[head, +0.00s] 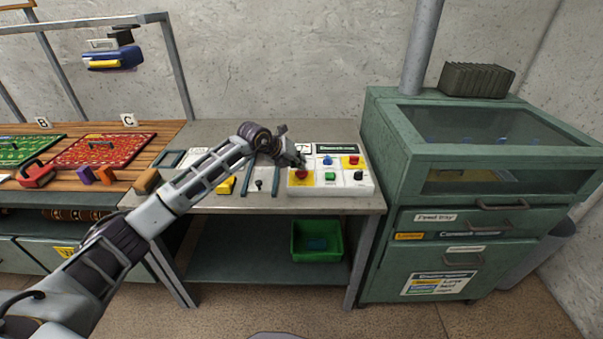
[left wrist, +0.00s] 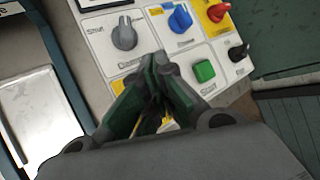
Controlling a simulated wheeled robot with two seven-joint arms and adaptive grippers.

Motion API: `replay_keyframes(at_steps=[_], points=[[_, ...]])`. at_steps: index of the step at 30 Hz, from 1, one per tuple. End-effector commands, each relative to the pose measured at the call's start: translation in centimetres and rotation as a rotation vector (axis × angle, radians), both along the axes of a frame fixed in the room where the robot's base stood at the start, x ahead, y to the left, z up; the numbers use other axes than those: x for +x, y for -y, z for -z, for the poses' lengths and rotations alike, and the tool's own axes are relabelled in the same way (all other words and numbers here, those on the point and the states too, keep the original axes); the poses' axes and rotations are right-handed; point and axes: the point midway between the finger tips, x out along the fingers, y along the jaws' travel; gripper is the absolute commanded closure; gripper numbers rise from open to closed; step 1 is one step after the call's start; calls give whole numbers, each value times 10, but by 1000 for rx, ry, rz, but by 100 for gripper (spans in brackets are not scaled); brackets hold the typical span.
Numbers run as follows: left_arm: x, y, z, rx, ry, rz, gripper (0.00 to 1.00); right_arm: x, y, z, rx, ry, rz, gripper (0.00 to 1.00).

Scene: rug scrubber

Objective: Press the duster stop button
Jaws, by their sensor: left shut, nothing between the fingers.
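The white control panel (head: 330,187) lies on the right end of the grey workbench. A red button (head: 301,175) on a yellow plate sits at its front left; the labels there are too small to read. My left gripper (head: 298,161) is shut and empty, with its tips close over this button. I cannot tell whether they touch it. In the left wrist view the shut fingers (left wrist: 158,72) hide the red button, and only bits of yellow show behind them. My right gripper is not in view.
Close by on the panel are a green button (left wrist: 203,71), a grey knob (left wrist: 124,33), a blue knob (left wrist: 180,18), another red control (left wrist: 217,11) and a black switch (left wrist: 238,52). A green cabinet (head: 378,150) stands right of the bench. A green bin (head: 317,254) sits below.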

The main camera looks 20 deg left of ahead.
Motion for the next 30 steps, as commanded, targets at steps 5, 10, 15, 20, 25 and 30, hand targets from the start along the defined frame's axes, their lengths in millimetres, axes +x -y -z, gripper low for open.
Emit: replay_keyframes(at_steps=[5,10,15,20,25,30], points=[[0,0,0,0,0,0,100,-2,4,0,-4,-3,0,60],[0,0,2,0,0,0,100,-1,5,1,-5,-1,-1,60],[0,0,3,0,0,0,100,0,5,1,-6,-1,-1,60],[0,0,4,0,0,0,100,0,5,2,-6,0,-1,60],[0,0,5,0,0,0,100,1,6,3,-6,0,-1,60],[0,0,7,0,0,0,100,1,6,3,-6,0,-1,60]])
